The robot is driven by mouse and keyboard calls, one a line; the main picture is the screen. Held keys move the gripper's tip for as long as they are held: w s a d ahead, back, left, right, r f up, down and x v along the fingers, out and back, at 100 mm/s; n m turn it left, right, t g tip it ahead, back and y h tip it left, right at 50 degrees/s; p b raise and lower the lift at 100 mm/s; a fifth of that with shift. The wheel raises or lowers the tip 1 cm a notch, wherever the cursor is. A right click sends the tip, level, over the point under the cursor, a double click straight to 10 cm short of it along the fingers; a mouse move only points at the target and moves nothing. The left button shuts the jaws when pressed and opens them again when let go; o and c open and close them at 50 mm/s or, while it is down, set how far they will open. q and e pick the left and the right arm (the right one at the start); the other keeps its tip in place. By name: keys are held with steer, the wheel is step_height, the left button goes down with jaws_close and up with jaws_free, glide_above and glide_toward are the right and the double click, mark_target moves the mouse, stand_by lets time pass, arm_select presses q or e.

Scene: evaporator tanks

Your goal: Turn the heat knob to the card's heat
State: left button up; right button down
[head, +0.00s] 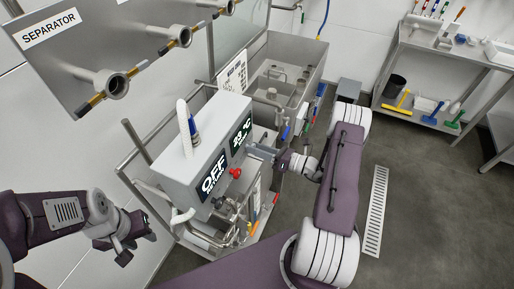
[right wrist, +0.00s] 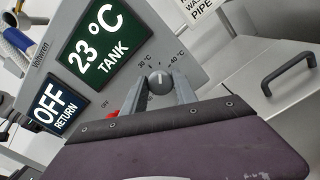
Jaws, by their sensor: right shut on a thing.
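The grey control box (head: 200,150) has a dark display reading 23 °C TANK (head: 241,134) and one reading OFF RETURN (head: 214,174). In the right wrist view the heat knob (right wrist: 160,79) is dark and round, with a pale pointer line aimed roughly up in the picture, between the marks at its upper left and the 40 °C mark (right wrist: 177,60). My right gripper (head: 258,150) is shut on the knob, one finger on each side, as the right wrist view (right wrist: 162,90) shows. My left gripper (head: 135,237) hangs left of the box, away from it; its opening is unclear.
A red knob (head: 236,172) sits on the box front near my right gripper. Pipes and valves (head: 232,210) are below. A white sheet (head: 233,77) hangs behind the box; its text is unreadable. A steel tank (head: 285,75) stands behind. Floor at right is clear.

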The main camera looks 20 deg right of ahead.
steer(key=shift+d+f+m+p, duration=0.1)
steer(key=shift+m+p, duration=0.7)
steer(key=shift+m, duration=4)
steer(key=c, duration=1)
jaws_free()
steer(key=shift+w, duration=0.1)
steer(key=shift+b+v, duration=1.2)
steer(key=shift+v, duration=3.35)
